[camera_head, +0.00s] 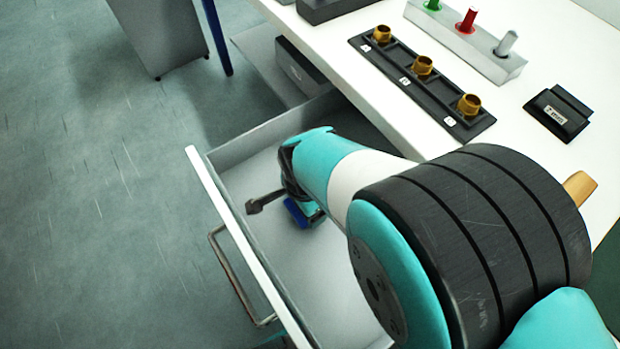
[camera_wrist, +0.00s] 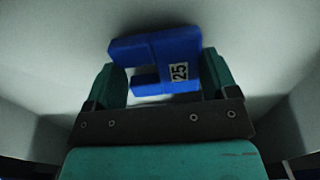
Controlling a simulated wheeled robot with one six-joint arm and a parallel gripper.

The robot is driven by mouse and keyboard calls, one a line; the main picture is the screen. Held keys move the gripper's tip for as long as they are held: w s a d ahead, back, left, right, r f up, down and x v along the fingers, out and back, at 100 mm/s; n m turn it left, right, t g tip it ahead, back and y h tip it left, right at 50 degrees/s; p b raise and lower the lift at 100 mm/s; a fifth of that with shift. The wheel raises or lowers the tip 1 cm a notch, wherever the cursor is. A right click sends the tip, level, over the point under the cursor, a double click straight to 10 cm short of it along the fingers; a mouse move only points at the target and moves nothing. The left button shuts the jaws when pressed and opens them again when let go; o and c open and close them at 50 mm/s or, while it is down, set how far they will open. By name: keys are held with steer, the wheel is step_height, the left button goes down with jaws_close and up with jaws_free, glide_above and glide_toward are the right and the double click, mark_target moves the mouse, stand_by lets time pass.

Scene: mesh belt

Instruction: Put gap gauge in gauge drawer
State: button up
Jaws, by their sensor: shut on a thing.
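The gap gauge is a blue notched block marked "25" (camera_wrist: 160,50). In the wrist view it sits between the two green fingers of my gripper (camera_wrist: 163,82), which is shut on it. In the head view a blue bit of the gauge (camera_head: 297,213) shows under my gripper (camera_head: 305,210). The gauge drawer (camera_head: 222,197) is pulled open, with a pale floor and a metal handle on its front. My gripper and the gauge are inside the drawer's outline. I cannot tell whether the gauge touches the drawer floor.
The white table (camera_head: 388,88) bears a black strip with brass rings (camera_head: 423,66), a grey block with coloured pins (camera_head: 470,45) and a small black labelled block (camera_head: 558,112). A dark box (camera_head: 300,68) lies beyond the drawer. A grey cabinet (camera_head: 160,35) stands at the back left.

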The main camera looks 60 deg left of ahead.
steer(key=shift+f, duration=0.4)
steer(key=shift+f, duration=0.15)
steer(key=o, duration=1)
